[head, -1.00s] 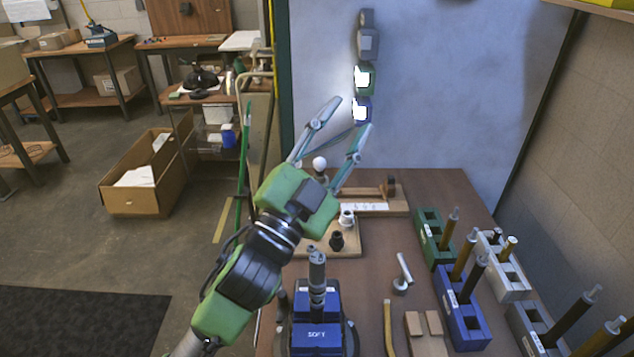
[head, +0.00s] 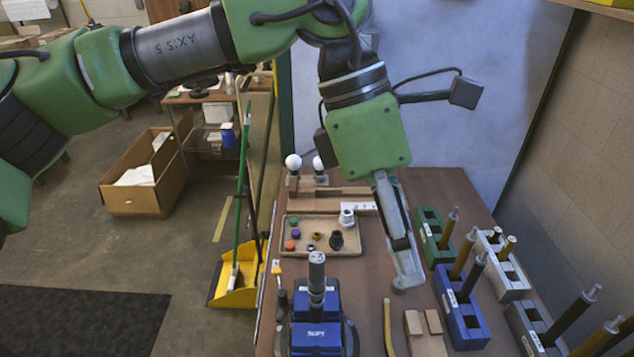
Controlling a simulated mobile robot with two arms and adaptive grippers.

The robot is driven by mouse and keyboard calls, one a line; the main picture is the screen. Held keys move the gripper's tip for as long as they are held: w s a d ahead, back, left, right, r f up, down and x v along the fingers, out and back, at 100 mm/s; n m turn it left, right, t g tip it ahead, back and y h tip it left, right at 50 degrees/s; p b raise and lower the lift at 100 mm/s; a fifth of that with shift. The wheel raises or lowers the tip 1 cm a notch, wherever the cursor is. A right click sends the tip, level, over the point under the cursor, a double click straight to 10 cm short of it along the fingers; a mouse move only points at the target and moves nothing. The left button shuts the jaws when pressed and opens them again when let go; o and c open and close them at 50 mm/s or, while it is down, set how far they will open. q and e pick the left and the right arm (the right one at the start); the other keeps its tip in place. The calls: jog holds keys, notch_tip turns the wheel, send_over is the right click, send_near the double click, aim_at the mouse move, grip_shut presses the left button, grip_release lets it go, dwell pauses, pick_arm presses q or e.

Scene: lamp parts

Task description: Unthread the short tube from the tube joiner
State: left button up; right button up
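A grey metal tubular piece (head: 317,275) stands upright in the blue vise (head: 316,337) marked SOFT. It may be the tube joiner with a tube in it, but I cannot tell where one part ends and the other begins. My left gripper (head: 408,284) points down over the table to the right of the vise, apart from the upright piece. Its fingers overlap edge-on, so their opening and anything between them are hidden. The small silver tube piece that lay on the table there is not visible now, behind or within the gripper. My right gripper is not in view.
Green (head: 432,236), white (head: 503,266) and blue (head: 463,307) blocks hold upright rods on the right. A wooden tray (head: 345,247) with small coloured parts lies behind the vise. A yellow strip (head: 388,328) and tan blocks (head: 425,343) lie at the front.

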aim_at(317, 256)
pick_arm(q)
jog(key=w+a+r+n+t+y, duration=0.1)
jog(key=w+a+r+t+y, duration=0.3)
jog(key=a, duration=0.6)
jog(key=shift+g, duration=0.4)
jog(key=f+p, duration=0.1)
jog(key=f, duration=0.3)
jog(key=w+f+p, duration=0.1)
jog(key=f, duration=0.4)
jog(key=f+p, duration=0.1)
jog(key=f, duration=0.4)
jog(key=shift+w+d, duration=0.15)
jog(key=shift+r, duration=0.1)
grip_shut()
